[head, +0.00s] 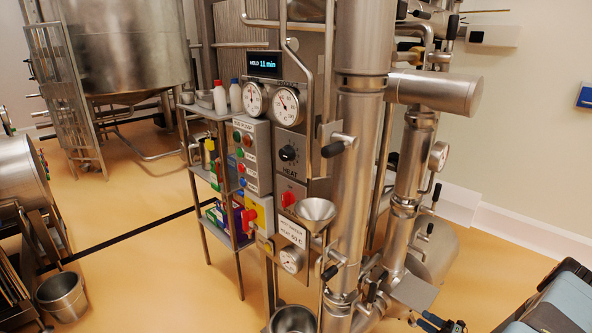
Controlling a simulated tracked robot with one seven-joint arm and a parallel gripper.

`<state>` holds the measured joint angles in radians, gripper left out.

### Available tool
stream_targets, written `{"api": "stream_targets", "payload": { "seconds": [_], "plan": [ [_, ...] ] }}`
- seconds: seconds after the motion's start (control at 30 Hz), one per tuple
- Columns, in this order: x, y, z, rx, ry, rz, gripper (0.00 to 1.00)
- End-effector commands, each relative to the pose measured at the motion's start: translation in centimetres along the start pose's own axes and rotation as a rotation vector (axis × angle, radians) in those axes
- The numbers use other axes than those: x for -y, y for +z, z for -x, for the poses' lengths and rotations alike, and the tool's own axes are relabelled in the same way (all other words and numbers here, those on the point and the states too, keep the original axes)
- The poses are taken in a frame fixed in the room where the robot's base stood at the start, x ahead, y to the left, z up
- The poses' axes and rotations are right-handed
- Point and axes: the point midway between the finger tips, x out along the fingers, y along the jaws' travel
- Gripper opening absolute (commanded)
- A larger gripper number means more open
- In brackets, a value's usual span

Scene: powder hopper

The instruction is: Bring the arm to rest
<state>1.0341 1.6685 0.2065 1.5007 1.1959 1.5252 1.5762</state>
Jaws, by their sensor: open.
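A small dark and blue part at the bottom edge, right of centre, looks like my gripper (438,322). It is cut off by the frame, and its jaws look apart with nothing seen between them. It is low in front of the steel pipework (405,205), and I cannot tell the gap to it. The rest of my arm is mostly out of view.
The powder hopper's steel funnel (316,211) and control panel (291,155) stand at the centre. A shelf rack (231,213) holds bottles and boxes. A steel bucket (62,296) is at lower left.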

Motion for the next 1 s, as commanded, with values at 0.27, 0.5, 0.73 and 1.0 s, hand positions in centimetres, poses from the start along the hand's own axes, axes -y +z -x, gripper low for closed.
{"api": "stream_targets", "payload": {
  "seconds": [0.27, 0.5, 0.73, 1.0],
  "plan": [
    [-5.8, 1.9, -2.5, -0.169, -0.070, 0.172, 0.48],
    [-12.0, 2.9, -5.6, -0.360, -0.131, 0.369, 0.48],
    [-18.0, 3.0, -8.6, -0.542, -0.173, 0.560, 0.48],
    [-24.9, 2.1, -11.9, -0.756, -0.199, 0.789, 0.48]
  ]
}}
